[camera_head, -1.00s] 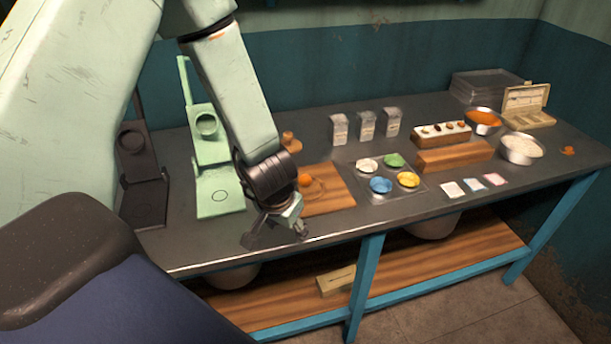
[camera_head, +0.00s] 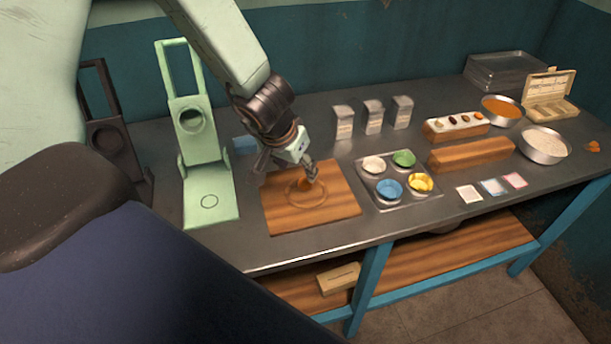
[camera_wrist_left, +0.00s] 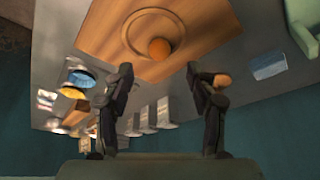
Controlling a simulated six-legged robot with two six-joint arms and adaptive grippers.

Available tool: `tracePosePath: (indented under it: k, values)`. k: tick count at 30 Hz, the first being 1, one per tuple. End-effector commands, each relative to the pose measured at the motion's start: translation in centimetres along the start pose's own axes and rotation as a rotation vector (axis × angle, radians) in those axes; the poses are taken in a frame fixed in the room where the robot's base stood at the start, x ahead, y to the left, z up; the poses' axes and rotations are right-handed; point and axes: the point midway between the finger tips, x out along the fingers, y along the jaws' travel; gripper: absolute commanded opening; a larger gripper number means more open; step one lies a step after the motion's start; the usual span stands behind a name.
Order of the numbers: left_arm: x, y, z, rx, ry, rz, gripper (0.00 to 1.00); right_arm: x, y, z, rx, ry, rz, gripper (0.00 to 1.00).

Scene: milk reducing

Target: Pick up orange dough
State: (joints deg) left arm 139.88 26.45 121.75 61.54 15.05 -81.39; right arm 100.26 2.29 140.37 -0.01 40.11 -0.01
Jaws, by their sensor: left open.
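My right gripper is not in view.
A green press (camera_head: 209,180) stands left of the board, with a dark one beyond it. A metal tray (camera_head: 405,197) of coloured bowls is close on the right. Several cartons (camera_head: 373,117) stand behind.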

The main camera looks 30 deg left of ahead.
Motion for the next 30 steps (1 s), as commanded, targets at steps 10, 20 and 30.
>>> tracePosePath:
  k: [10,20,30]
  values:
    - [1.3,0.3,0.5,0.000,0.002,0.002,0.58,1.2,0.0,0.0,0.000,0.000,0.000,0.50]
    - [3.3,0.5,0.4,0.000,0.002,0.001,0.58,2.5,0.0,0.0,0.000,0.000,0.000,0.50]
    - [7.3,0.4,0.1,-0.001,0.002,0.001,0.58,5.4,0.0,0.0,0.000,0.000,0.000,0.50]
